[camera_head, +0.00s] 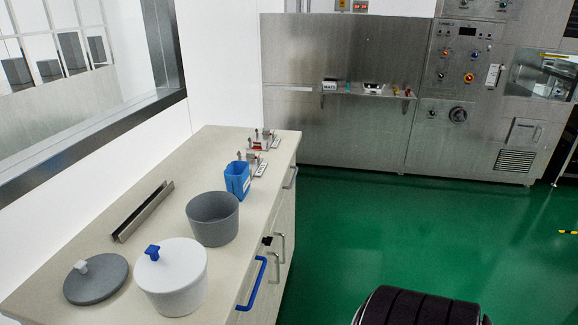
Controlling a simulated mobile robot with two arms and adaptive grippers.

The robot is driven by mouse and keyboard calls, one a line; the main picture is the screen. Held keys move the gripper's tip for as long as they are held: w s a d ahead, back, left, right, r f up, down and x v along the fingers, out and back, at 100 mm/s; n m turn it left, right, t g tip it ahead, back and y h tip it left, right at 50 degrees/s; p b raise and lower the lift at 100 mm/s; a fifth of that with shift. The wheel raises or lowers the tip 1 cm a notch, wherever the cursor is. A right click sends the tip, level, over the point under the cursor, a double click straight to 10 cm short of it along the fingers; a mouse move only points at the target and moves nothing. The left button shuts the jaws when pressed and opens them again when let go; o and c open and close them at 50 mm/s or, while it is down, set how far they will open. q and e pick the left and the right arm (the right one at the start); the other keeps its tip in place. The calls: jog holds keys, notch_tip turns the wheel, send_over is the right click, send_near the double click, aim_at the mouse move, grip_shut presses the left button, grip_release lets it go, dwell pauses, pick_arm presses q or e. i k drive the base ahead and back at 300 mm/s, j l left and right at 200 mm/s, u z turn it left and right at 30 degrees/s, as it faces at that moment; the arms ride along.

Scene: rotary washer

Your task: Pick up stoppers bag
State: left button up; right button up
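I cannot make out a stoppers bag for certain in the head view. A small blue open-topped container (237,179) stands upright on the counter, and what is inside it is too small to tell. Neither of my grippers is in view.
The counter (228,143) holds a grey bucket (213,219), a white lidded pot (171,278), a grey lid (95,280), a metal channel (143,211) and small clamp-like devices (262,139). A steel shelf (367,92) on the back wall holds small items. The green floor (400,230) is mostly clear.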

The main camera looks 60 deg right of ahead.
aim_at(238, 182)
jog(key=z, duration=1.45)
